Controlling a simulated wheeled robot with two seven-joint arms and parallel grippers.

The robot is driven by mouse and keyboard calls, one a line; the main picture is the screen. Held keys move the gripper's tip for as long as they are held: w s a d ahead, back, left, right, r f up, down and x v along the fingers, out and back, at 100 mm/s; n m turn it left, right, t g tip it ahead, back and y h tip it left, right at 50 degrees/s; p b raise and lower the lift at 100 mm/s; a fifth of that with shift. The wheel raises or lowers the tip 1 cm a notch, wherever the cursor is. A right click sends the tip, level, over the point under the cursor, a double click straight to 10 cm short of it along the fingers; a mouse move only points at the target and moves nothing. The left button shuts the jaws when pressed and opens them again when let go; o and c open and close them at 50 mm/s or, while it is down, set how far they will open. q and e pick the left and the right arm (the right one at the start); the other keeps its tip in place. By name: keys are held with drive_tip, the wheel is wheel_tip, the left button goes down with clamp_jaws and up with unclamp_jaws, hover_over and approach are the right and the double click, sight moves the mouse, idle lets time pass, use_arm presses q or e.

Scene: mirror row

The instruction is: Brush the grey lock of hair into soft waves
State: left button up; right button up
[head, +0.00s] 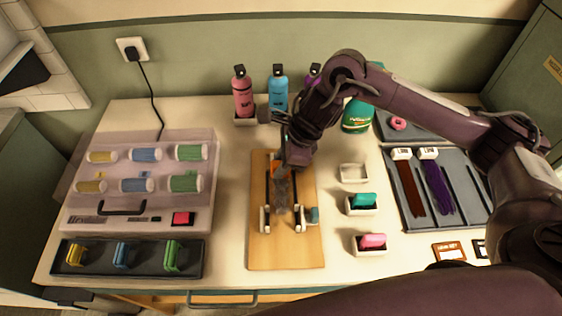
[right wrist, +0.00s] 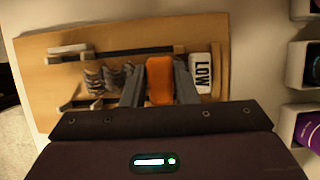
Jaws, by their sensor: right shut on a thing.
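The grey lock of hair (head: 282,194) lies wavy along the wooden board (head: 285,256), between dark rails. In the right wrist view the lock (right wrist: 107,78) shows ripples and lies beside the gripper. My right gripper (head: 290,164) is over the far half of the board, shut on an orange brush (right wrist: 160,80). A little orange also shows beside the gripper in the head view. The brush's underside is hidden, so I cannot tell whether it touches the hair. A white tag marked LOW (right wrist: 201,73) lies at the lock's end. My left gripper is not in view.
Right of the board stand an empty white holder (head: 353,173), one with a teal brush (head: 363,201) and one with a pink brush (head: 372,241). A tray (head: 408,219) holds brown and purple locks. A roller case (head: 190,229) and clip tray (head: 140,271) stand left. Bottles stand behind.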

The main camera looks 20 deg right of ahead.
drive_tip(key=shift+s+f, duration=0.1)
drive_tip(key=shift+s+a, duration=0.15)
drive_tip(key=shift+s, duration=0.4)
drive_tip(key=shift+s+a, duration=0.15)
drive_tip(key=shift+s, duration=0.4)
drive_tip(key=shift+s, duration=0.1)
drive_tip(key=shift+s+a, duration=0.15)
drive_tip(key=shift+s, duration=0.25)
drive_tip(key=shift+s+a, duration=0.15)
drive_tip(key=shift+s, duration=0.45)
drive_tip(key=shift+s, duration=0.1)
drive_tip(key=shift+s+a, duration=0.3)
drive_tip(key=shift+s, duration=0.6)
drive_tip(key=shift+s, duration=0.1)
drive_tip(key=shift+s+a, duration=0.2)
drive_tip(key=shift+s, duration=0.3)
drive_tip(key=shift+s+a, duration=0.15)
drive_tip(key=shift+s, duration=0.3)
